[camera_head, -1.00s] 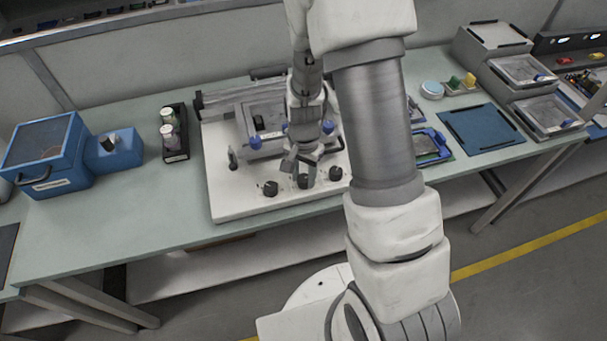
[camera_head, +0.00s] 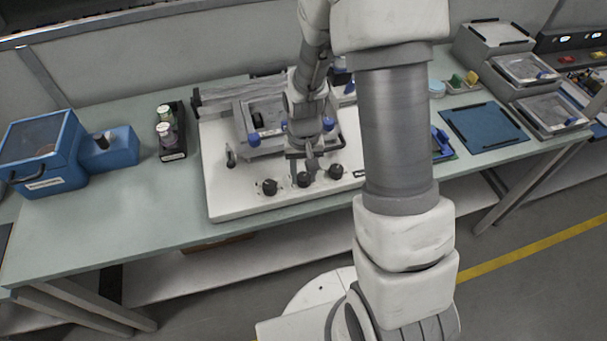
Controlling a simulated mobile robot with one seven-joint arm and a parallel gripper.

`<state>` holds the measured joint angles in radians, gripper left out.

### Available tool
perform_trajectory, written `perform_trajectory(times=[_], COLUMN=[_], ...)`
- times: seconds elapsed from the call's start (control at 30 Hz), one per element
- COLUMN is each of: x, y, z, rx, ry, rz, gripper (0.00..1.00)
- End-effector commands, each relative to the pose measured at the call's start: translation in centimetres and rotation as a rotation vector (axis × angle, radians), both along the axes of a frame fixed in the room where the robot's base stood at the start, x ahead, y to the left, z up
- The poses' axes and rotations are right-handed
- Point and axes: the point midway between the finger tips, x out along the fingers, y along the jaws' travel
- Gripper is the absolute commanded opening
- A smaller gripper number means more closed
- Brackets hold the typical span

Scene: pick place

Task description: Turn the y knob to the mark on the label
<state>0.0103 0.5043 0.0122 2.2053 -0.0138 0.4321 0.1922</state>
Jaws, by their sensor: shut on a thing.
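Three black knobs stand in a row along the front of the white base plate (camera_head: 233,204): a left knob (camera_head: 269,187), a middle knob (camera_head: 303,180) and a right knob (camera_head: 336,171). Their labels and marks are too small to read, so I cannot tell by lettering which is y. My gripper (camera_head: 308,168) points down at the middle knob and is shut on it. The fingers partly cover the knob's far side. The left and right knobs are free of the gripper.
Behind the knobs is a grey stage (camera_head: 261,135) with blue knobs. A black rack with bottles (camera_head: 173,152) and a blue box (camera_head: 47,150) stand to the left. A blue mat (camera_head: 482,128) and grey trays (camera_head: 548,112) are at the right. The front bench strip is clear.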

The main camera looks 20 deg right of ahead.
Motion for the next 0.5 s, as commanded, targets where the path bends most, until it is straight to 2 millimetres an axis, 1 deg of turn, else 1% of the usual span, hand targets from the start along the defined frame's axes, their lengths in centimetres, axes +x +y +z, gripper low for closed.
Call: perform_trajectory(times=[0.2, 0.5], x=[0.00, 0.00], y=[-0.03, -0.02], z=[-0.02, 0.03], rx=[0.000, 0.000], ry=[-0.001, 0.000], rz=[0.111, 0.177], gripper=[0.00, 0.00])
